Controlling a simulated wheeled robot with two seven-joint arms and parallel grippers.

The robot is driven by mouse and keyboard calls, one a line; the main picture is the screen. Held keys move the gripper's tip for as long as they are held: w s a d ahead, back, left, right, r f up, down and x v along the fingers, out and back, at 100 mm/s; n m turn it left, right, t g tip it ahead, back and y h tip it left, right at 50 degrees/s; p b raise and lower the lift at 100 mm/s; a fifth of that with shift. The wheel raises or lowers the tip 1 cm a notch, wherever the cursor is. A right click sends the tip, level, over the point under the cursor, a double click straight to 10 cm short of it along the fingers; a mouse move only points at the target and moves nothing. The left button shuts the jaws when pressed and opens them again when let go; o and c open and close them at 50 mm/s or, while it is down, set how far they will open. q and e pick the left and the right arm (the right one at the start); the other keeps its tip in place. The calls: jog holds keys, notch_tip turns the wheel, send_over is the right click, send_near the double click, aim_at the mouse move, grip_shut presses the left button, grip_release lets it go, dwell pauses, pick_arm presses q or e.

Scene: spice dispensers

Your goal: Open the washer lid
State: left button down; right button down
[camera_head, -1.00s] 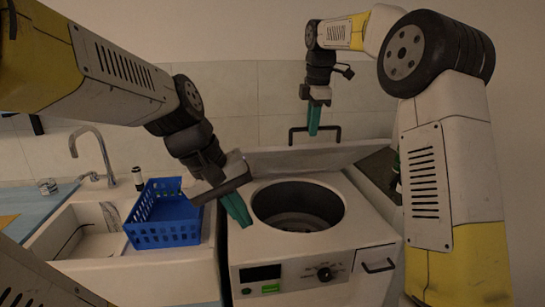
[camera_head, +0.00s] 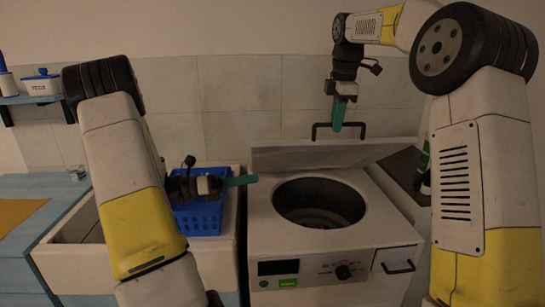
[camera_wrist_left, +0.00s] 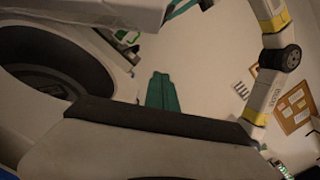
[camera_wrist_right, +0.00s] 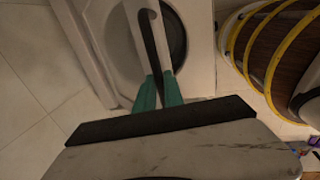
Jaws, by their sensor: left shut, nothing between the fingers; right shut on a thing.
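The white washer (camera_head: 270,235) stands in the middle of the head view with its round drum opening (camera_head: 320,203) uncovered. Its lid (camera_head: 320,157) is raised, standing up behind the drum. A dark bar handle (camera_head: 317,126) rises from the lid's top edge. My right gripper (camera_head: 338,126) is shut on this handle; in the right wrist view the dark handle (camera_wrist_right: 153,45) runs between its green fingers (camera_wrist_right: 157,92). My left gripper (camera_head: 250,180) is shut and empty, left of the drum and near the washer's left edge. Its closed green fingers also show in the left wrist view (camera_wrist_left: 161,92).
A blue basket (camera_head: 198,217) sits by the sink left of the washer, under my left gripper. A blue counter (camera_head: 40,190) is further left. A tiled wall (camera_head: 235,115) is behind the lid. A dark green bottle (camera_head: 424,165) stands right of the washer.

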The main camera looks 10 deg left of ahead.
jog(key=shift+w+f, duration=0.1)
jog(key=shift+f, duration=0.1)
jog(key=shift+a, duration=0.1)
pick_arm(q)
jog(key=w+d+r+n+t, duration=0.2)
jog(key=w+d+r, duration=0.2)
jog(key=w, duration=0.4)
jog(key=shift+d, duration=0.5)
jog(key=shift+r, duration=0.1)
